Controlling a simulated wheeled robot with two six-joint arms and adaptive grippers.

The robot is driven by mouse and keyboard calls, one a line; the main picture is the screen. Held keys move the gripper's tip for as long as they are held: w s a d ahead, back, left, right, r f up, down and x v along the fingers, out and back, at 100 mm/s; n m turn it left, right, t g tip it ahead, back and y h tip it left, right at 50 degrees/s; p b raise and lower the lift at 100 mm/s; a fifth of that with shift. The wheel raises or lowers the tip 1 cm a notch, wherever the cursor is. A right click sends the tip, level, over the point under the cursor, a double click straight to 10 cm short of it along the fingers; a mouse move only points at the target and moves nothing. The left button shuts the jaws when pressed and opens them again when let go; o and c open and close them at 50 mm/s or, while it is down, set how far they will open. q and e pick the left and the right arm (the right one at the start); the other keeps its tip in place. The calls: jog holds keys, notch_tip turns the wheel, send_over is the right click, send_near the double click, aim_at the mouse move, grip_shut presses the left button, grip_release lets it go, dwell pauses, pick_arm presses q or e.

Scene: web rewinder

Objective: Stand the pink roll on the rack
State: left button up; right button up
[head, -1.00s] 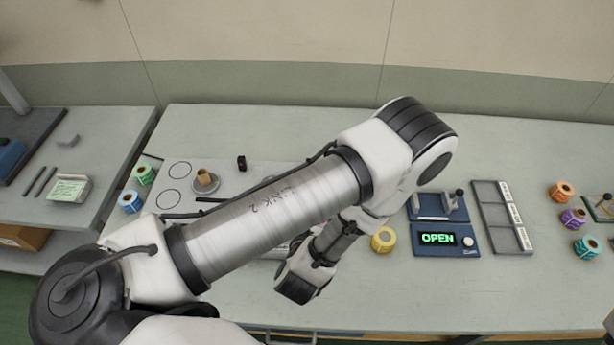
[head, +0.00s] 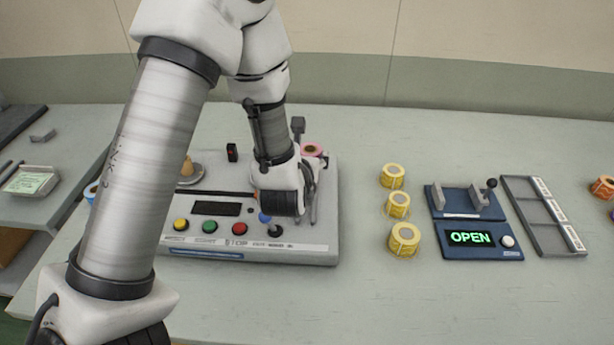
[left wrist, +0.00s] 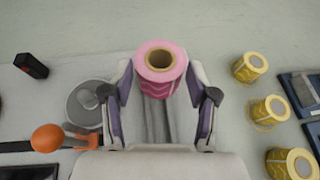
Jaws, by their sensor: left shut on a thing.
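The pink roll (head: 312,149) shows at the back right of the rewinder, partly hidden by my left gripper (head: 311,172). In the left wrist view the pink roll (left wrist: 160,62) is between the two fingertips, with its brown core facing the camera. The left gripper is shut on it. I cannot tell whether the roll is clear of the machine. A grey rack (head: 545,214) with three compartments and white labels lies at the right of the table; its compartments look empty. My right gripper is not in view.
The rewinder (head: 290,247) with coloured buttons is under my left arm. Several yellow rolls (head: 404,239) stand in a row right of it. A blue device (head: 468,239) reading OPEN stands between them and the rack. An orange roll (head: 603,187) is at the right edge.

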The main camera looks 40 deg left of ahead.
pick_arm(q)
jog(key=f, duration=0.3)
jog(key=shift+w+a+p, duration=0.15)
jog(key=shift+a+p, duration=0.15)
jog(key=shift+w+f, duration=0.15)
jog(key=shift+f, duration=0.1)
jog(key=shift+f+b, duration=0.2)
jog(key=shift+b, duration=0.2)
jog(key=o, duration=1.2)
jog(key=shift+r, duration=0.15)
